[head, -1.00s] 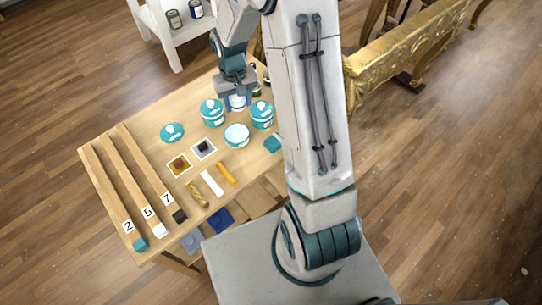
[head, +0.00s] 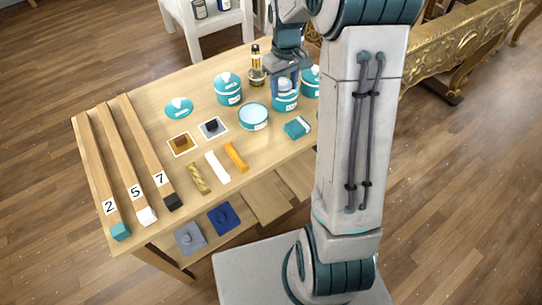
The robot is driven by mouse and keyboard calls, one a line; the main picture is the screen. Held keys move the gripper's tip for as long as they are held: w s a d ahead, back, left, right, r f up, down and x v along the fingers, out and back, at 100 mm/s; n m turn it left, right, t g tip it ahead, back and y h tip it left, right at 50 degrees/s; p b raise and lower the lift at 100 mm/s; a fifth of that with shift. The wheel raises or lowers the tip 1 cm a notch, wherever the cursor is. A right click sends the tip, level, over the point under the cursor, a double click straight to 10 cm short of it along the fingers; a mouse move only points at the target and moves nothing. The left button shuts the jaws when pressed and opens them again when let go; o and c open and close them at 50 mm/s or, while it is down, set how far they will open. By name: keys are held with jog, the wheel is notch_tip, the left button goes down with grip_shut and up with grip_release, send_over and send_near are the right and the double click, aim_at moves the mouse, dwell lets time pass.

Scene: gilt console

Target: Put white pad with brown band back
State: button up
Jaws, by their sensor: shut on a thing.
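My gripper (head: 285,80) points down at the back right of the wooden table. It is shut on a small pale thing, mostly hidden between the fingers, right at the top of a teal-and-white pot (head: 286,103). I cannot tell whether the pale thing is part of that pot or apart from it. No brown band shows on it. A white-edged square with a brown middle (head: 181,143) lies mid-table, left of my gripper. Beside it lies a white-edged square with a dark middle (head: 212,127). I cannot make out a white pad with a brown band for certain.
A teal-and-white pot (head: 228,90), an open pot (head: 253,117), an amber bottle (head: 257,74) and a teal block (head: 297,127) stand nearby. My arm partly covers another pot (head: 311,81). Long numbered bars (head: 128,165) lie left. Bare tabletop (head: 150,120) shows between bars and squares.

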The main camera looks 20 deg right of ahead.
jog(key=shift+s+f, duration=0.15)
jog(key=shift+f, duration=0.3)
jog(key=b, duration=0.2)
send_over(272, 148)
notch_tip(272, 148, down, 6)
jog(key=shift+f, duration=0.25)
jog(key=shift+f+b, duration=0.7)
jog(key=shift+f, duration=1.3)
jog(key=shift+f, duration=0.15)
jog(key=o, duration=1)
jog(key=shift+o, duration=0.2)
